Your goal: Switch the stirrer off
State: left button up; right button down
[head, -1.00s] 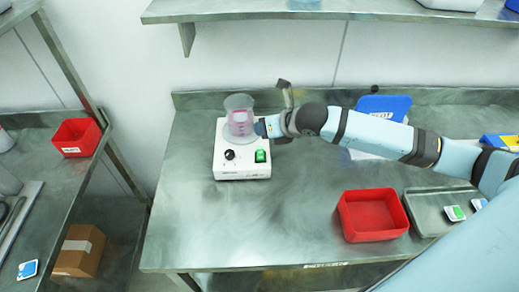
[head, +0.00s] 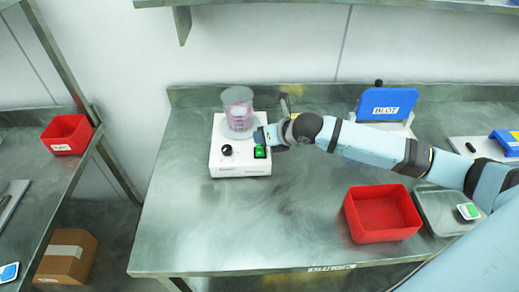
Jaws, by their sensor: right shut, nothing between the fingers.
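The white stirrer (head: 228,165) stands on the steel table, with a black knob (head: 227,150) and a green lit switch (head: 260,152) on its front. A clear beaker (head: 238,110) with pink liquid stands on its plate. My right gripper (head: 262,137) is shut and empty, close above the green switch at the stirrer's right side. I cannot tell whether the fingertips touch the switch. My left gripper is not in view.
A blue case marked BLOT (head: 387,104) stands behind my right arm. The table left and front of the stirrer is clear.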

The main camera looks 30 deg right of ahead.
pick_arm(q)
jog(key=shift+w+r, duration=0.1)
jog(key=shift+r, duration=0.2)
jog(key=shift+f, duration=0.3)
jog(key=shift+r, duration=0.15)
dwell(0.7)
pick_arm(e)
jog(key=shift+f, duration=0.2)
dwell(0.4)
jog(key=shift+w+f, duration=0.1)
jog(key=shift+f, duration=0.2)
jog(key=shift+w+d+f, duration=0.1)
jog(key=shift+f, duration=0.3)
dwell(0.7)
pick_arm(q)
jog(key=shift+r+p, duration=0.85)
jog(key=shift+p, duration=0.05)
pick_arm(e)
jog(key=shift+s+r, duration=0.2)
jog(key=shift+r, duration=0.7)
